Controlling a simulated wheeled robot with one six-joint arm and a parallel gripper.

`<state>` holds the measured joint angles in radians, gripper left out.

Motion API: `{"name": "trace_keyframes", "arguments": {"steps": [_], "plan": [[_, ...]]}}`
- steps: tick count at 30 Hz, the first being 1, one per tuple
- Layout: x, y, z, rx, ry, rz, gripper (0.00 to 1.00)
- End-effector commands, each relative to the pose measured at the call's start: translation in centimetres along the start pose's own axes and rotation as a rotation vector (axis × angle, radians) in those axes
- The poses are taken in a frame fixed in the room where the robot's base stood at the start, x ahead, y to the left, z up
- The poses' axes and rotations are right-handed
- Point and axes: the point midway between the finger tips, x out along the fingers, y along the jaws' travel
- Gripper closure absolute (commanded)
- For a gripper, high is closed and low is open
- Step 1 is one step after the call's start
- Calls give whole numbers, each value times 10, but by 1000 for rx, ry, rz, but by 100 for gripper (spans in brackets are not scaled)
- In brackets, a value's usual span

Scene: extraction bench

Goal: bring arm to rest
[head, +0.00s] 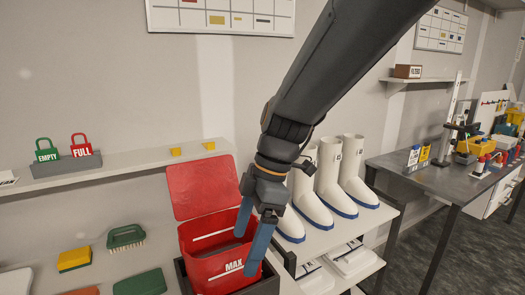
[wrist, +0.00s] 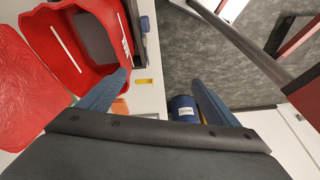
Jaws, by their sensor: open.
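My gripper (head: 253,250) is open and empty, pointing down in front of the red bin (head: 205,240) marked MAX. In the head view its blue fingers overlap the bin's right side. In the wrist view the fingers of my gripper (wrist: 158,95) are spread wide, with nothing held between them. The left finger is near the rim of the red bin (wrist: 117,35), and I cannot tell whether it touches. The bin's lid (head: 200,187) stands open at the back. A blue cylinder with a white label (wrist: 184,109) shows below, by the right finger.
White boots (head: 328,172) stand on a rack right of my arm. A wall shelf (head: 130,172) holds green EMPTY and red FULL tags. Brushes and sponges (head: 75,259) lie at the lower left. A grey workbench (head: 430,172) with tools is at the right. Floor (head: 450,255) shows below it.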

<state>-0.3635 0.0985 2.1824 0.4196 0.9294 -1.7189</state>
Motion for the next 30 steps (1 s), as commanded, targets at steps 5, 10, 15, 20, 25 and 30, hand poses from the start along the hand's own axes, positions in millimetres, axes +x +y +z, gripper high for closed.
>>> {"name": "trace_keyframes", "arguments": {"steps": [5, 10, 15, 20, 25, 30], "plan": [[15, 0, 35, 191, -40, 25, 16], [33, -2, 78, 446, -84, 71, 16], [60, -10, 142, 832, -132, 156, 16], [83, -24, 199, 1211, -149, 258, 16], [103, -40, 243, 1543, -136, 356, 16], [113, -50, 264, 1729, -113, 414, 16]]}}
